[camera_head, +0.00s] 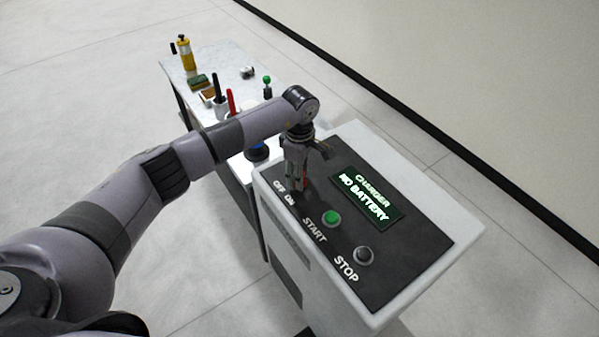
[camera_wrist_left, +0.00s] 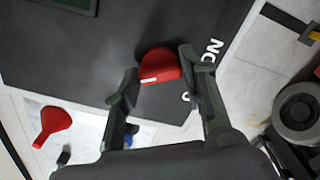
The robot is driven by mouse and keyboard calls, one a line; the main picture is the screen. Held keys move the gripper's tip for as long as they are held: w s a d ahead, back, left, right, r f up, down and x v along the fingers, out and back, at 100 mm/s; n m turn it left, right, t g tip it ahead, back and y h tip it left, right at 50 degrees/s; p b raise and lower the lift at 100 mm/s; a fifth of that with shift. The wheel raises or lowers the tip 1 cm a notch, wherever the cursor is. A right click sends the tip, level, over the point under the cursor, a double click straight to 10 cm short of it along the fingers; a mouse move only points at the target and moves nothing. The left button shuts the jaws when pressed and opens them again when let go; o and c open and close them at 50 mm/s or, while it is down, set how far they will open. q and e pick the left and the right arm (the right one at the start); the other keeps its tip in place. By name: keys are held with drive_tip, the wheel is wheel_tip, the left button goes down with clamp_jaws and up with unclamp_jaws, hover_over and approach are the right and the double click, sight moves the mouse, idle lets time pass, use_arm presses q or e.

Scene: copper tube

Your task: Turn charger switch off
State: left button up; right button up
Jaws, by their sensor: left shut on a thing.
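The charger (camera_head: 430,275) is a white cabinet with a dark sloped top panel. Its red rotary switch (camera_wrist_left: 160,66) has a white mark and sits by the OFF and ON labels at the panel's left edge. In the head view the switch is mostly hidden by my left gripper (camera_head: 299,183), which points down over it. In the left wrist view my left gripper (camera_wrist_left: 157,74) has one finger on each side of the switch and is shut on it. ON is readable there; OFF is mostly hidden by a finger. My right gripper is not in view.
A green START button (camera_head: 331,218), a grey STOP button (camera_head: 364,256) and a screen (camera_head: 367,197) reading "CHARGER NO BATTERY" are on the panel. A white table (camera_head: 222,60) with several tools stands behind. A red funnel-like piece (camera_wrist_left: 51,125) shows in the wrist view.

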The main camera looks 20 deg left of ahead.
use_arm(q)
drive_tip(key=shift+f+n+b, duration=0.15)
drive_tip(key=shift+n+b, duration=0.75)
drive_tip(key=shift+n, duration=0.2)
drive_tip(key=n+b, duration=0.2)
drive_tip(key=n, duration=0.1)
drive_tip(key=shift+n, duration=0.3)
drive_tip(key=n+b, duration=0.2)
drive_tip(key=n, duration=0.1)
drive_tip(key=shift+n+b, duration=0.4)
drive_tip(key=shift+n, duration=1)
drive_tip(key=o, duration=1.2)
drive_tip(key=shift+c, duration=0.2)
drive_tip(key=shift+r, duration=0.25)
wheel_tip(320, 180, up, 12)
